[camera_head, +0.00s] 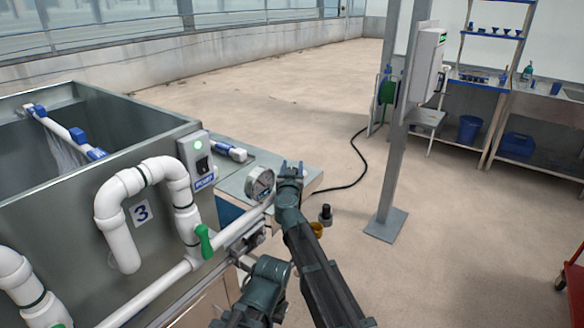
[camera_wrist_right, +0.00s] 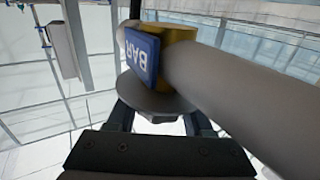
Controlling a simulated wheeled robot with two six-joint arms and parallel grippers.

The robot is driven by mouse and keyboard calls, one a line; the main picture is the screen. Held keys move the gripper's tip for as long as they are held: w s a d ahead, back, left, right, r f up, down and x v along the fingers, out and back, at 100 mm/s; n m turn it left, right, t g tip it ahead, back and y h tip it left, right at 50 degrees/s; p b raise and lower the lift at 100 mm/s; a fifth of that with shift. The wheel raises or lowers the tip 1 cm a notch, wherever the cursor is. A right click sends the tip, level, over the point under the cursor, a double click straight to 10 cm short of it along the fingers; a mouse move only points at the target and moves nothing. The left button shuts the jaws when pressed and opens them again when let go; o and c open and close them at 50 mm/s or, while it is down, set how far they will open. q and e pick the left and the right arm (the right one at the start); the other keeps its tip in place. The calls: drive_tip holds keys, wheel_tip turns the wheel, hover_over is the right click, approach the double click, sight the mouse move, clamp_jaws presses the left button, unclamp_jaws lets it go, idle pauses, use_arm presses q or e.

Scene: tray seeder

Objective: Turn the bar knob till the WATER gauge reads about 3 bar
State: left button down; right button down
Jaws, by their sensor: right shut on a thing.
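The round white-faced gauge (camera_head: 259,184) stands on the white pipe at the end of the machine. Its needle and lettering are too small to read. My right gripper (camera_head: 291,169) is just right of the gauge, at the pipe's end. In the right wrist view, my right gripper (camera_wrist_right: 158,112) is shut on the bar knob (camera_wrist_right: 155,100), a grey disc-shaped part by the pipe, partly hidden by the fingers. A blue BAR label (camera_wrist_right: 142,56) and a brass fitting (camera_wrist_right: 180,42) sit beside the knob. My left gripper is not in view.
A white pipe (camera_head: 150,290) with a green valve handle (camera_head: 204,242) runs along the grey tank (camera_head: 75,208). A grey post (camera_head: 397,150) stands to the right. A dark bottle-like item (camera_head: 325,215) is near my right arm. The floor beyond is mostly clear.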

drive_tip(key=shift+c, duration=1.5)
unclamp_jaws()
